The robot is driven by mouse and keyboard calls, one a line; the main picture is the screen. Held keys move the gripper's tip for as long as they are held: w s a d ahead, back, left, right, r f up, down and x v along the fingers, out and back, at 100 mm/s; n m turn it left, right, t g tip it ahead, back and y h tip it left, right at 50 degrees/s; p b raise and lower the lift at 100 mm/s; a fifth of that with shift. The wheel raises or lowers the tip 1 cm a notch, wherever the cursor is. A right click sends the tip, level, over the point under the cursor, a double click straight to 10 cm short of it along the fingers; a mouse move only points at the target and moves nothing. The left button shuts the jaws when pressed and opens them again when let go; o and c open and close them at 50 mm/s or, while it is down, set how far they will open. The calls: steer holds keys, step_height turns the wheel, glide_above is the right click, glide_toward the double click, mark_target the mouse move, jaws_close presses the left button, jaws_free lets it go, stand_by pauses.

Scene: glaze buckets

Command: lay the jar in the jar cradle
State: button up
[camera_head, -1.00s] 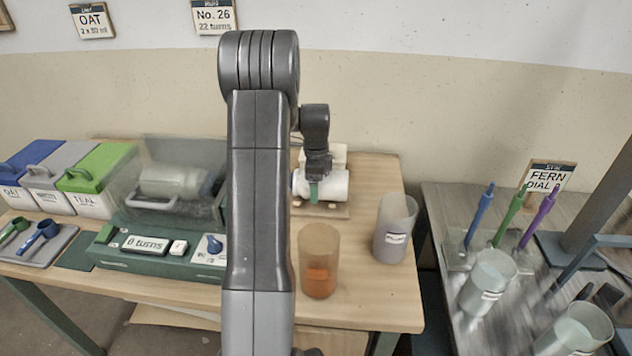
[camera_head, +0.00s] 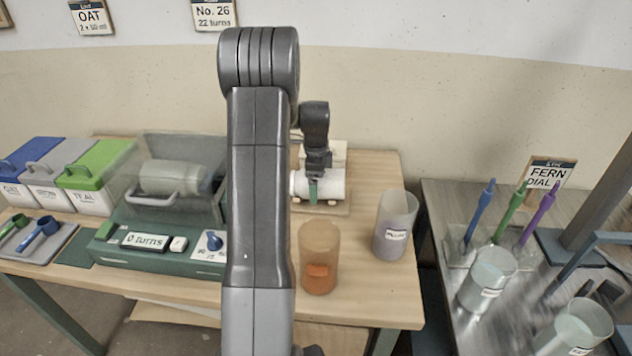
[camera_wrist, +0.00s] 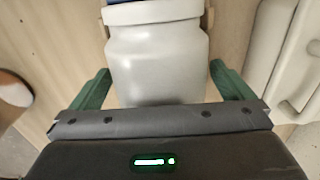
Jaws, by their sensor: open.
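The white jar (camera_head: 331,184) lies on its side in the wooden jar cradle (camera_head: 338,209) at the back right of the wooden table. In the wrist view the jar (camera_wrist: 157,62) is pale grey-white, with its broad body between my fingers. My gripper (camera_head: 314,190) is over the jar, pointing down. It is open; in the wrist view its green fingers (camera_wrist: 158,86) stand on either side of the jar, with a small gap visible at each side. My arm hides the jar's left end in the head view.
A clear-covered machine (camera_head: 150,250) reading "0 turns" holds a pale cylinder (camera_head: 170,177). Lidded bins (camera_head: 92,195) stand left.

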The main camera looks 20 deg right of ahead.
step_height(320, 180, up, 14)
stand_by(0.4)
steer(key=shift+f, duration=0.1)
step_height(320, 180, down, 14)
steer(key=shift+r, duration=0.15)
steer(key=shift+r+p, duration=0.6)
steer(key=shift+r, duration=0.65)
steer(key=shift+f, duration=0.1)
